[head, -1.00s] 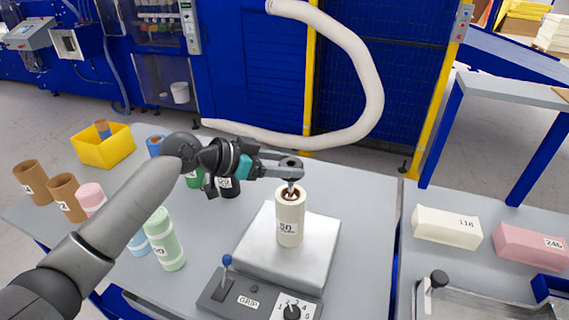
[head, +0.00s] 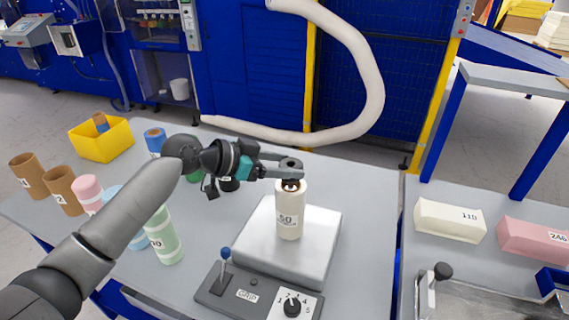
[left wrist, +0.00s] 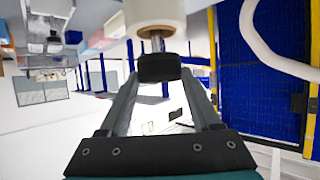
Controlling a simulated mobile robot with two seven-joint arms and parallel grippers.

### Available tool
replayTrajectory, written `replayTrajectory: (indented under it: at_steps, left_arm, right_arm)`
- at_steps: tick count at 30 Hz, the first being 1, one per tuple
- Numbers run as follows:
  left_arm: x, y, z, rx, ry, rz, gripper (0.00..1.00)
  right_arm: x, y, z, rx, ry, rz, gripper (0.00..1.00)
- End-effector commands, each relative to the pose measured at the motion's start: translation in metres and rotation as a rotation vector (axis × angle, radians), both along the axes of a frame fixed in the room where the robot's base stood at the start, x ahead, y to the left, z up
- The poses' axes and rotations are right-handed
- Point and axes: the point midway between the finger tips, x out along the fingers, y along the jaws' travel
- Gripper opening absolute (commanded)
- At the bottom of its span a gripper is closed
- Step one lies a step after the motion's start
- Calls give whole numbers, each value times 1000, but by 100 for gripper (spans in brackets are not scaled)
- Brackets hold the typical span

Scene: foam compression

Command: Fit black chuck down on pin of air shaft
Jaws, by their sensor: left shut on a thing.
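My left gripper (head: 290,167) is shut on the black chuck (head: 291,162), a short dark cylinder with a hole in its top. It holds the chuck directly above the cream roll (head: 290,215) marked 50, which stands upright on a square metal plate (head: 315,262). In the left wrist view the chuck (left wrist: 160,68) sits between the fingers, in line with the metal pin (left wrist: 158,43) of the air shaft. A length of pin shows between chuck and roll core. How far the pin enters the chuck is hidden. My right gripper is out of view.
A control box (head: 258,295) with a blue-knobbed lever and a dial stands in front of the plate. Green, pink and brown rolls and a yellow bin (head: 100,141) stand at the left. Cream (head: 450,221) and pink foam blocks lie on the right table.

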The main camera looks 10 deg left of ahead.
Motion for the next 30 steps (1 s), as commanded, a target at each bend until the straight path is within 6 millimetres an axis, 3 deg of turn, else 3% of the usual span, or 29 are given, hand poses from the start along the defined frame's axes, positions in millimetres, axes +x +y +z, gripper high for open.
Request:
replayTrajectory:
  at_steps: [30]
  left_arm:
    - [0, 0, -18, -1, 0, 0, 6]
  right_arm:
    - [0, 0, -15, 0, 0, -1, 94]
